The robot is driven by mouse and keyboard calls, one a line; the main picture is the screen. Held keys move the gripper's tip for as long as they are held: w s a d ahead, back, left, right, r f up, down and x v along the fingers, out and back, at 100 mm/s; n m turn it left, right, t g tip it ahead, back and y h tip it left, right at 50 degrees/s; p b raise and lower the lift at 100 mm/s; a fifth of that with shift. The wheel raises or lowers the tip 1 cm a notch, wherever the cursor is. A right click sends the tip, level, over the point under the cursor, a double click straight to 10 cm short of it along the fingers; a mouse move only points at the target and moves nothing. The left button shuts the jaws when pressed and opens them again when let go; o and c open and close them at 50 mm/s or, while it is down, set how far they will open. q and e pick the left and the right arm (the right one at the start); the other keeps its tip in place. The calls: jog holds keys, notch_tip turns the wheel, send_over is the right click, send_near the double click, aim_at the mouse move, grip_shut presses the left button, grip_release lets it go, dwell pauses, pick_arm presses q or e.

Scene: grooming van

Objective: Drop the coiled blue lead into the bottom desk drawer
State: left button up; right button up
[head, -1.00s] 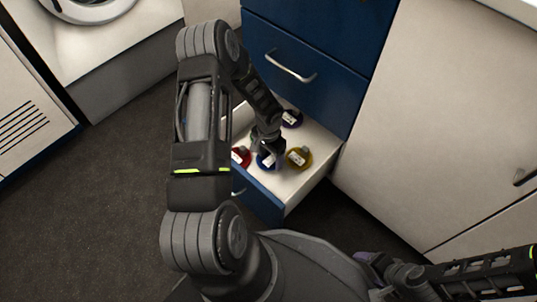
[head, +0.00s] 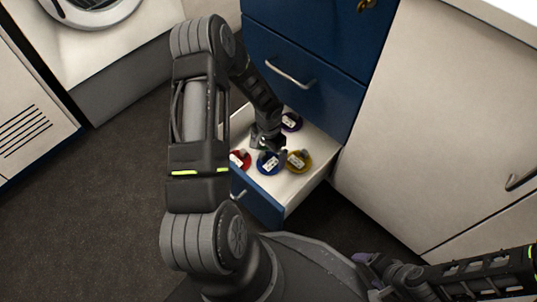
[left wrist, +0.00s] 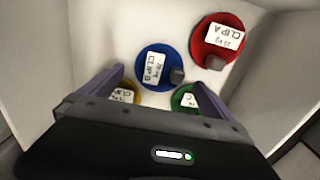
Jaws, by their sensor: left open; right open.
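The coiled blue lead (head: 269,163), a round blue disc with a white label, lies in the open bottom desk drawer (head: 312,180). In the left wrist view the blue lead (left wrist: 154,79) reads "CLIP B". My left gripper (head: 270,146) is just above and behind it in the head view, open and apart from it. Its purple fingers show in the left wrist view, with nothing held between them. My right gripper (head: 369,262) is low at the right, open and empty, partly hidden by my own body.
A red disc (left wrist: 210,58), a yellow disc (head: 301,164), a green disc (left wrist: 180,102) and a purple disc (head: 291,121) share the drawer. Blue closed drawers (head: 310,95) stand above. A white cabinet (head: 430,130) is to the right. Dark floor lies open at left.

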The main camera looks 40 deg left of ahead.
aim_at(268, 162)
pick_arm(q)
notch_tip(268, 162, up, 9)
jog(key=p, duration=0.3)
jog(key=shift+r, duration=0.15)
dwell(0.6)
